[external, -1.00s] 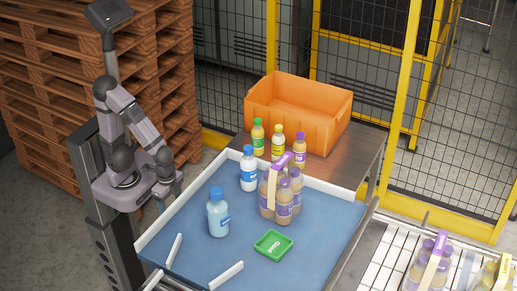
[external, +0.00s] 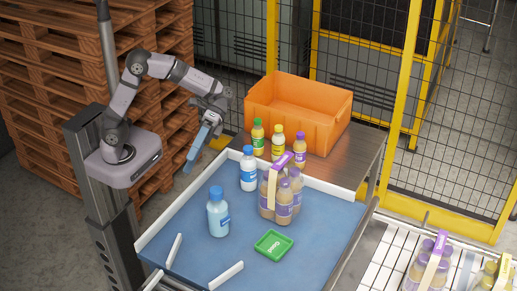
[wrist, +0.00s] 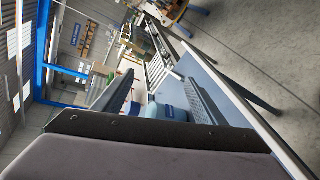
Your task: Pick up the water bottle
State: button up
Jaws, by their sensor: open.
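The water bottle (external: 219,214), pale blue with a blue cap, stands upright on the blue table (external: 190,252) toward its left side. My gripper (external: 190,168) hangs above the table's left back edge, fingers angled downward, up and left of the bottle and apart from it. In the wrist view my gripper (wrist: 160,80) has its two fingers spread with nothing held between them. A blue bottle cap (wrist: 174,113) shows low between the fingers; I cannot tell which bottle it belongs to.
A white bottle with a blue cap (external: 248,172) stands behind the water bottle. A banded pack of brown bottles (external: 283,196) and a green tray (external: 273,245) are to the right. Several small bottles stand before an orange crate (external: 318,128). White rails edge the table.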

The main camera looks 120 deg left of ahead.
aim_at(249, 170)
jog(key=w+a+f+n+t+h+b, duration=0.1)
jog(key=w+a+n+t+b, duration=0.25)
jog(key=a+n, duration=0.35)
jog(key=w+a+f+n+t+b, duration=0.1)
jog(key=w+a+n+t+b, duration=0.1)
jog(key=w+a+n+t, duration=0.45)
jog(key=a+f+n+b, duration=0.1)
jog(key=f+n, duration=0.1)
jog(key=a+f+n+b, duration=0.1)
jog(key=f+n, duration=0.1)
jog(key=f, duration=0.1)
jog(key=a+f+n+b, duration=0.2)
jog(key=shift+s+f+g+y, duration=0.25)
jog(key=shift+s+g+y, duration=0.05)
jog(key=shift+g, duration=0.1)
jog(key=shift+w+d+r+p, duration=0.15)
jog(key=shift+w+d+p, duration=0.2)
jog(key=shift+d, duration=0.2)
jog(key=shift+w+d, duration=0.3)
jog(key=shift+d, duration=0.15)
jog(key=shift+w+d+r+p, duration=0.2)
jog(key=shift+d+p, duration=0.15)
jog(key=shift+p, duration=0.3)
jog(key=p+x, duration=0.2)
jog(key=x, duration=0.1)
jog(key=shift+w+d+f, duration=0.1)
jog(key=shift+w+d, duration=0.3)
jog(key=shift+d, duration=0.1)
